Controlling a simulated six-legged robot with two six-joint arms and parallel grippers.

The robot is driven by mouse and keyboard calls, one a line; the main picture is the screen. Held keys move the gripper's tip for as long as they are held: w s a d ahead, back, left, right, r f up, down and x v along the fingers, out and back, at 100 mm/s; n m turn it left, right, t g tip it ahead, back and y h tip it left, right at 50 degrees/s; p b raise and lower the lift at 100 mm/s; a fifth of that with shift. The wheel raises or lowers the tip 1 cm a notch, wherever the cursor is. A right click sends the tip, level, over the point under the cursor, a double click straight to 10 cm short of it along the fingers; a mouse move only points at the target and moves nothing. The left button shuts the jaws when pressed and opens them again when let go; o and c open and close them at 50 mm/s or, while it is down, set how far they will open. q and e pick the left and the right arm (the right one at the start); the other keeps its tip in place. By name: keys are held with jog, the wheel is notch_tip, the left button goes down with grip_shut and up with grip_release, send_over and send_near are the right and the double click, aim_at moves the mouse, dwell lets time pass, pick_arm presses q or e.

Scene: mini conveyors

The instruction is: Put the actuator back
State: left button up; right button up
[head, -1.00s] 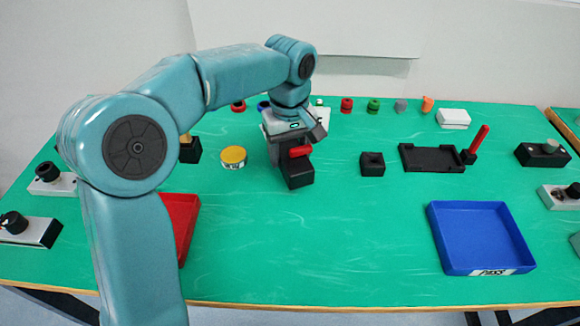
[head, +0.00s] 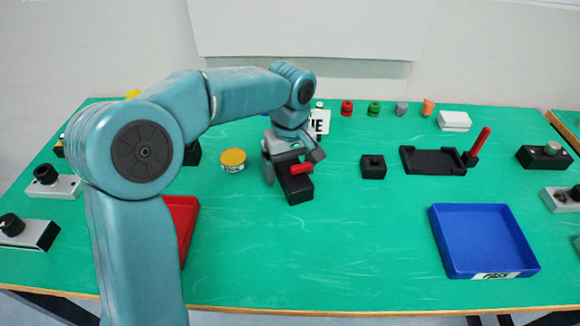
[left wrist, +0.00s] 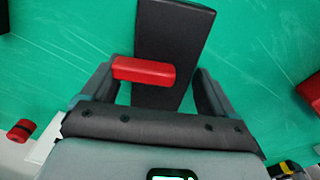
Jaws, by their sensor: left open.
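My left gripper (head: 291,163) is open and low over the table, left of the middle, in the head view. A black block (head: 299,190) lies under it with a red bar (head: 301,168) on top. In the left wrist view the red bar (left wrist: 144,70) lies across the black block (left wrist: 172,40) between the spread fingers. Its left end is close to the left finger. I cannot tell whether the bar is fixed to the block, or which thing is the actuator. A red stick (head: 480,141) leans up from the right end of a black holder (head: 430,168). My right gripper is out of view.
A small black socket block (head: 372,167) stands right of the gripper, and a yellow-topped disc (head: 233,160) left. A blue tray (head: 482,240) is at front right; a red tray (head: 183,222) is partly behind my arm. The front middle is clear. Small coloured parts line the back.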

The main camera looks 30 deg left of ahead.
pick_arm(q)
jog(key=shift+w+r, duration=0.1)
jog(key=shift+r, duration=0.4)
notch_tip(320, 180, up, 11)
jog(key=p, duration=0.3)
jog(key=shift+r, duration=0.15)
